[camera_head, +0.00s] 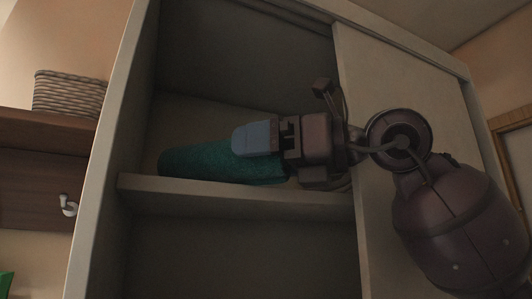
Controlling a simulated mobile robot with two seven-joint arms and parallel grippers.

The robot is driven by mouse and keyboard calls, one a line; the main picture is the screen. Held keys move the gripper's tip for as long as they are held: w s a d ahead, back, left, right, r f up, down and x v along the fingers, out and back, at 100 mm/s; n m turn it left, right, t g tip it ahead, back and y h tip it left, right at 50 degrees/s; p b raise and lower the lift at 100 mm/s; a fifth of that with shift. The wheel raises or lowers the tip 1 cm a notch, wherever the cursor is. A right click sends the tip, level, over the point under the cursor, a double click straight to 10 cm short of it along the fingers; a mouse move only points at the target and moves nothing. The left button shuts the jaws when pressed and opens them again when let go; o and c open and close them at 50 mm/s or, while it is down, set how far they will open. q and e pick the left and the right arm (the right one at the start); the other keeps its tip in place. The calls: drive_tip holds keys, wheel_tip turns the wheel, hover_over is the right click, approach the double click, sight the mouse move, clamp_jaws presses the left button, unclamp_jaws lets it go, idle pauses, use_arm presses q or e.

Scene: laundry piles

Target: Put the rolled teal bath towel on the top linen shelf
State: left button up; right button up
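The rolled teal bath towel (195,162) lies lengthwise in the upper compartment of the cabinet, just above the linen shelf (240,196). Its underside appears to be at the shelf board; I cannot tell whether it rests fully on it. My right gripper (256,139) reaches in from the right, with one blue finger overlapping the towel's upper right part. The other finger is hidden, so I cannot tell whether the gripper is shut on the towel. The towel's right end is partly covered by the gripper. My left gripper is not in view.
A pale panel (405,90) closes off the cabinet's right side, behind my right arm. The cabinet's left side wall (112,150) stands beside the towel's left end. The compartment below looks empty. A wicker basket (69,93) sits on a brown shelf at far left.

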drive_tip(key=shift+d+r, duration=0.1)
drive_tip(key=shift+r, duration=0.1)
drive_tip(key=b+v, duration=0.1)
drive_tip(key=v, duration=1)
drive_tip(key=shift+s+d+b, duration=0.15)
drive_tip(key=shift+d+b, duration=0.2)
drive_tip(key=shift+d, duration=0.05)
